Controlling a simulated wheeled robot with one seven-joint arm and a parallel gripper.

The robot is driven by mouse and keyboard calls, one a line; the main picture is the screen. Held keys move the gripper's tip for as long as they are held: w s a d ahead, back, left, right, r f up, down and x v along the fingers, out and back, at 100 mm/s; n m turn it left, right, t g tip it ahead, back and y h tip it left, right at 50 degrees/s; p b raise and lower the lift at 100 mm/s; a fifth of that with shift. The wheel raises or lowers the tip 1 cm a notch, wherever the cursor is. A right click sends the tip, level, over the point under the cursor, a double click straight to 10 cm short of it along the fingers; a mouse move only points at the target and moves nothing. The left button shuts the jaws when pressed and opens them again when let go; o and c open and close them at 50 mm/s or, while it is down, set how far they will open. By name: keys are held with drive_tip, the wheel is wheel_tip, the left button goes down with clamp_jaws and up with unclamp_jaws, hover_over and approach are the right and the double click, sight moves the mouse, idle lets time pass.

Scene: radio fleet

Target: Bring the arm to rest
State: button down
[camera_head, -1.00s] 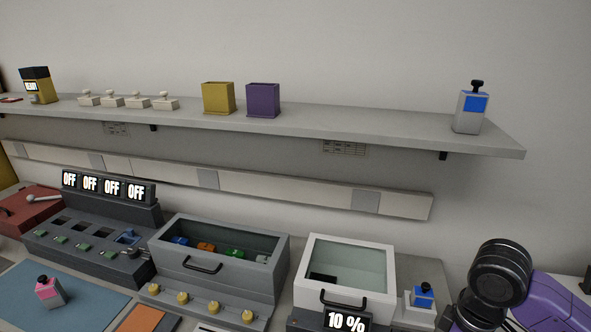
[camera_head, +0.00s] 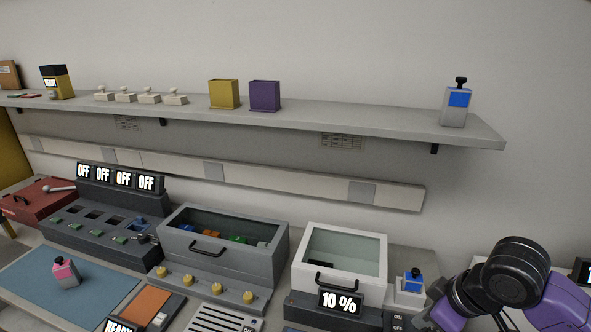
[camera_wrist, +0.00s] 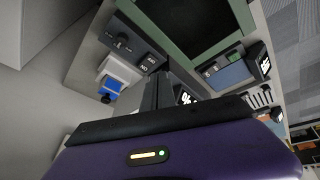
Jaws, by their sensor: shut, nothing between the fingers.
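My arm (camera_head: 517,270), with black joints and purple links, is folded at the lower right of the head view. My gripper (camera_wrist: 163,88) shows in the wrist view as dark fingers beyond the purple wrist housing; they are together and empty. The wrist view looks over the bench from its right end. A blue-topped white radio in a white holder (camera_head: 411,285) is close to the arm in the head view, and also shows at left in the wrist view (camera_wrist: 114,84).
A glass-lidded white box (camera_head: 343,258) with a 10 % display stands left of the arm. A grey bin (camera_head: 222,262), a switch console (camera_head: 105,225) and a blue mat (camera_head: 30,278) with a pink radio lie farther left. A shelf (camera_head: 300,120) runs above.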

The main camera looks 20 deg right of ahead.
drive_tip(key=w+a+r+m+t+y, duration=0.1)
drive_tip(key=w+a+r+t, duration=0.4)
drive_tip(key=r, duration=0.3)
drive_tip(key=w+a+r+t+y, duration=0.2)
drive_tip(key=w+a+r+t, duration=0.15)
drive_tip(key=w+r, duration=0.45)
wheel_tip(320, 180, up, 10)
drive_tip(key=s+a+m+t+h, duration=0.1)
drive_tip(key=s+m+t+h, duration=0.15)
drive_tip(key=m+t, duration=0.45)
drive_tip(key=s+a+f+n+g, duration=0.1)
drive_tip(key=s+a+f, duration=0.1)
drive_tip(key=s+f, duration=0.6)
drive_tip(key=s+a+f+n+g, duration=0.1)
drive_tip(key=s+f, duration=0.7)
drive_tip(key=s, duration=0.9)
drive_tip(key=s+a+f+n+g+h, duration=0.1)
drive_tip(key=s+a+f+g, duration=0.2)
drive_tip(key=s+a+f, duration=0.2)
drive_tip(key=s+f, duration=0.3)
drive_tip(key=s, duration=0.4)
drive_tip(key=shift+s+f, duration=0.3)
drive_tip(key=shift+s, duration=0.1)
